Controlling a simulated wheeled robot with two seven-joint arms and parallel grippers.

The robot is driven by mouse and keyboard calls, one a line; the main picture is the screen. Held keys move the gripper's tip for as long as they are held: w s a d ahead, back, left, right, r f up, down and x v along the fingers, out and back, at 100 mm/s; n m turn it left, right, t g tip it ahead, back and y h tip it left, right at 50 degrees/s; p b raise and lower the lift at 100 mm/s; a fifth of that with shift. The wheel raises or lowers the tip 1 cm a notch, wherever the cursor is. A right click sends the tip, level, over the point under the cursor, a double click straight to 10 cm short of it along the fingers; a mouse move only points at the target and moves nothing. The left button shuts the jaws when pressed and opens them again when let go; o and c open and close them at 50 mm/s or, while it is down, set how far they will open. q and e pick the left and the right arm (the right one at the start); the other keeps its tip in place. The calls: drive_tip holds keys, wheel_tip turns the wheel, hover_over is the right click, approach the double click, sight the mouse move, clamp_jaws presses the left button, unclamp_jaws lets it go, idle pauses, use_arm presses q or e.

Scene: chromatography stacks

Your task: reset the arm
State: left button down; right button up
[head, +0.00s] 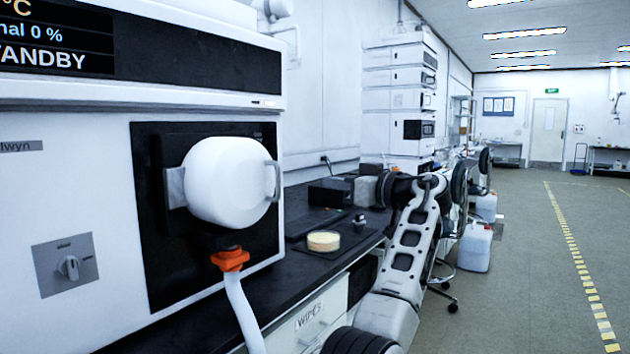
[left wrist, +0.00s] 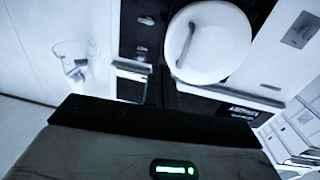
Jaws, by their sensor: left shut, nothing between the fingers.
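My left arm rises from the bottom of the head view beside the bench's front edge. Its gripper (head: 384,190) is at the upper end, in front of the bench, small and dark, with its fingers hard to make out. It is shut and holds nothing. In the left wrist view a dark grey part of my gripper (left wrist: 150,122) fills the lower middle, with a green light below; the fingertips are not clear. My right gripper is not in view.
A white instrument (head: 60,200) with a white round vessel (head: 225,182) and orange-collared hose (head: 230,260) stands left. The black bench (head: 290,255) carries a round tan-topped dish (head: 323,241), dark boxes and a chromatography stack (head: 400,95). White containers (head: 475,248) stand on the floor. Open floor lies right.

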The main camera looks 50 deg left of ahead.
use_arm(q)
drive_tip(key=shift+w+d, duration=0.15)
drive_tip(key=shift+d, duration=0.55)
drive_tip(key=s+a, duration=0.3)
drive_tip(key=a, duration=1)
